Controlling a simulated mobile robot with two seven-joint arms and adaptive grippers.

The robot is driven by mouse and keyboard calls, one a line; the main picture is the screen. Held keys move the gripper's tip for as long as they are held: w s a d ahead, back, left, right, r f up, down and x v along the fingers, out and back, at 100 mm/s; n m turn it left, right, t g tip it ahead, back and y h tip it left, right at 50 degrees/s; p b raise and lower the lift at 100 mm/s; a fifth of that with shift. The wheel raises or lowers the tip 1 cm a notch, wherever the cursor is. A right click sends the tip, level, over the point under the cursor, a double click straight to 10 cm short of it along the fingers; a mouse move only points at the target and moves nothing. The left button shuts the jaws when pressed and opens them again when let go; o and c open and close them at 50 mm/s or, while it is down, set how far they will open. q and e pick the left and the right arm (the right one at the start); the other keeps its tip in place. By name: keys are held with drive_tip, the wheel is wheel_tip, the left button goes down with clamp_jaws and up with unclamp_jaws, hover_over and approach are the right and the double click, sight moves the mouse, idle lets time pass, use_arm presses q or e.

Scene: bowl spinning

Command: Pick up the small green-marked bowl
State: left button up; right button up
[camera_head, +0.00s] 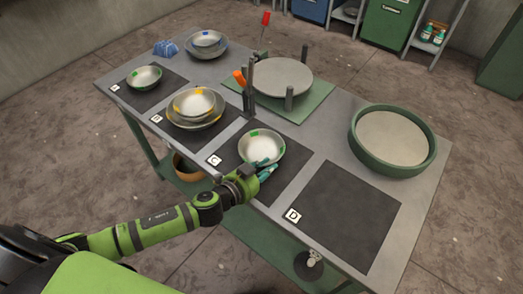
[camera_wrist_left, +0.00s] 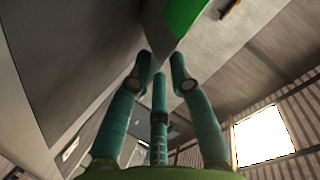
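A pale bowl with green marks (camera_head: 261,146) stands over the dark pad labelled C, near the front edge of the table. A second green-marked bowl (camera_head: 144,77) sits on pad A at the far left. My left gripper (camera_head: 266,169) is at the front rim of the bowl at C, its teal fingers close to or touching the rim. In the left wrist view, three teal fingers (camera_wrist_left: 160,65) point up towards a pale surface with a green patch (camera_wrist_left: 185,14). Whether they grip the rim is unclear. My right gripper is not in view.
Stacked yellow-marked bowls (camera_head: 194,104) sit on pad B and blue-marked bowls (camera_head: 207,44) at the back. A disc (camera_head: 281,77) with upright posts stands behind pad C. A large green-rimmed round basin (camera_head: 427,159) is at the right. Pad D (camera_head: 345,214) is empty.

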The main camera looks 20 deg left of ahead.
sight(261, 151)
use_arm(q)
drive_tip(key=shift+f+x, duration=0.2)
drive_tip(key=shift+x, duration=1.5)
drive_tip(key=shift+a, duration=0.1)
clamp_jaws()
drive_tip(key=shift+r, duration=0.1)
